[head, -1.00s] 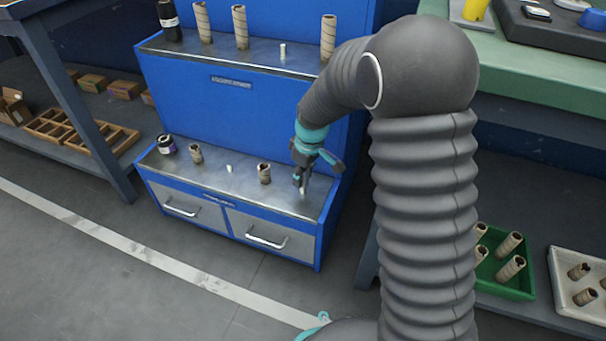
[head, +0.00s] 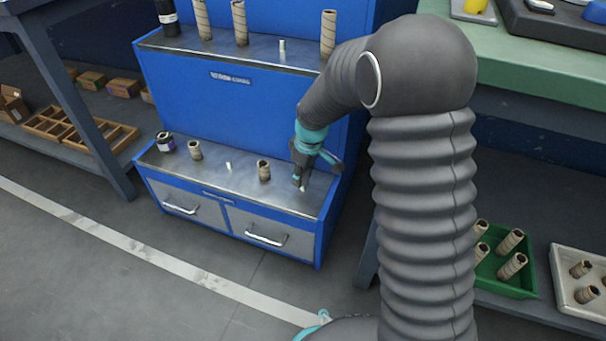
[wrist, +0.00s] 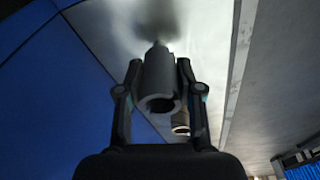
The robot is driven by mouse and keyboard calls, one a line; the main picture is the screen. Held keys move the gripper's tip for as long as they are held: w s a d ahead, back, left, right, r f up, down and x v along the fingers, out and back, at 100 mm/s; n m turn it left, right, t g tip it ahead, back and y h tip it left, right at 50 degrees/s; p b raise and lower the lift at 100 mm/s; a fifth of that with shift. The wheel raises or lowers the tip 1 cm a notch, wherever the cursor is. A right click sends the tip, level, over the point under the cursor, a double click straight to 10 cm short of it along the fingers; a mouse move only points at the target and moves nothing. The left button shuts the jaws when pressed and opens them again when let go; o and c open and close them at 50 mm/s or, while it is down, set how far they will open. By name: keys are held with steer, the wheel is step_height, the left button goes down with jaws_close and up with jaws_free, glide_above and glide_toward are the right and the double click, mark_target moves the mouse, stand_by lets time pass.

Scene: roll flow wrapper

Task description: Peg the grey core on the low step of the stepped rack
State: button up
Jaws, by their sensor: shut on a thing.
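My gripper (head: 300,178) is shut on the grey core (wrist: 158,75), a short hollow tube. In the wrist view its open end faces the camera, between the two fingers. The low step (head: 228,185) of the blue stepped rack has a grey metal top. My gripper is over its right end. A small pale peg (head: 304,187) shows just under the fingertips, and a narrow tip (wrist: 158,44) shows at the core's far end in the wrist view. I cannot tell whether the core is around the peg. In the head view the gripper hides most of the core.
The low step also holds a dark roll (head: 166,142), two brown cores (head: 195,150) (head: 264,170) and a bare peg (head: 229,166). The upper step (head: 260,55) carries tall tubes and a bare peg (head: 282,47). A green tray (head: 518,288) of cores lies at right.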

steer(key=shift+f, duration=1.15)
stand_by(0.5)
steer(key=o, duration=1.5)
steer(key=shift+r+p, duration=2.55)
steer(key=shift+r, duration=1.5)
